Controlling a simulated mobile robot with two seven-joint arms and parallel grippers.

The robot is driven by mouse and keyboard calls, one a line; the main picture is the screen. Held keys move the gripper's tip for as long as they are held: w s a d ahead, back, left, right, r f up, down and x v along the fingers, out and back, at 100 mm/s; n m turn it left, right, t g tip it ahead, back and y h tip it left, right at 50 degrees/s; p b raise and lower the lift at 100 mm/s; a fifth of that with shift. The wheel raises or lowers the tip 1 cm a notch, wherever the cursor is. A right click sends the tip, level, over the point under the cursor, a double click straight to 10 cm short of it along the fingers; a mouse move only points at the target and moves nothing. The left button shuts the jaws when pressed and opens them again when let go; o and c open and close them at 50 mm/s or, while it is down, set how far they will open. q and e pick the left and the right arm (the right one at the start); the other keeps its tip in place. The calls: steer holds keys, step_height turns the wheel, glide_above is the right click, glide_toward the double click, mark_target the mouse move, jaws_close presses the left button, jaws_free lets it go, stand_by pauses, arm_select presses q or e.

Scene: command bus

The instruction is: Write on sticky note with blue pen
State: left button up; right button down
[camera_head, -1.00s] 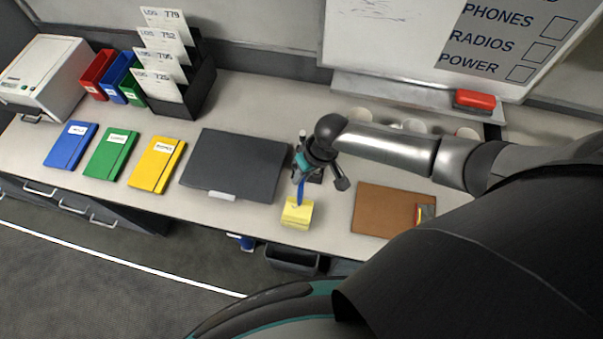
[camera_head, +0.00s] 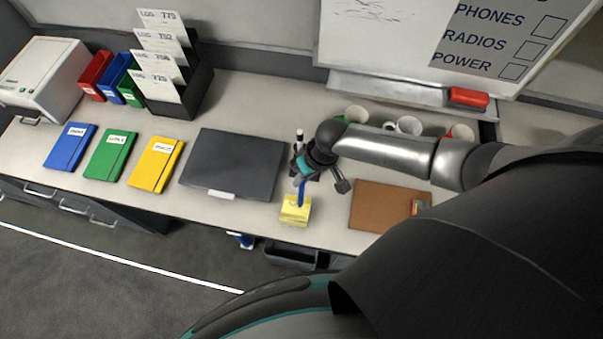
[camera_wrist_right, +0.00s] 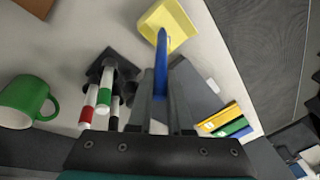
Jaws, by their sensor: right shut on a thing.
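My right gripper (camera_head: 302,178) is shut on the blue pen (camera_head: 302,195) above the front edge of the desk. In the right wrist view, the pen (camera_wrist_right: 161,62) stands out between the two fingers (camera_wrist_right: 161,112). The yellow sticky note (camera_head: 296,213) lies near the desk's front edge, directly below the pen; it also shows in the right wrist view (camera_wrist_right: 176,28). The pen's lower end overlaps the note in both views; I cannot tell whether it touches. No clear writing can be made out on the note. My left gripper is out of view.
A dark stand with several markers (camera_wrist_right: 104,95) is close beside the gripper. A dark flat case (camera_head: 235,165) lies left of the note, a brown clipboard (camera_head: 380,208) right. Mugs (camera_head: 409,125) stand behind my arm. Blue, green and yellow notebooks (camera_head: 156,163) lie further left.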

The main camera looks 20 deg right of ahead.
steer(key=shift+d, duration=0.55)
stand_by(0.6)
steer(key=shift+d, duration=0.25)
steer(key=shift+p, duration=0.35)
step_height(320, 180, up, 6)
steer(key=p, duration=0.2)
steer(key=shift+r, duration=0.25)
stand_by(0.3)
steer(key=shift+w, duration=0.15)
stand_by(0.3)
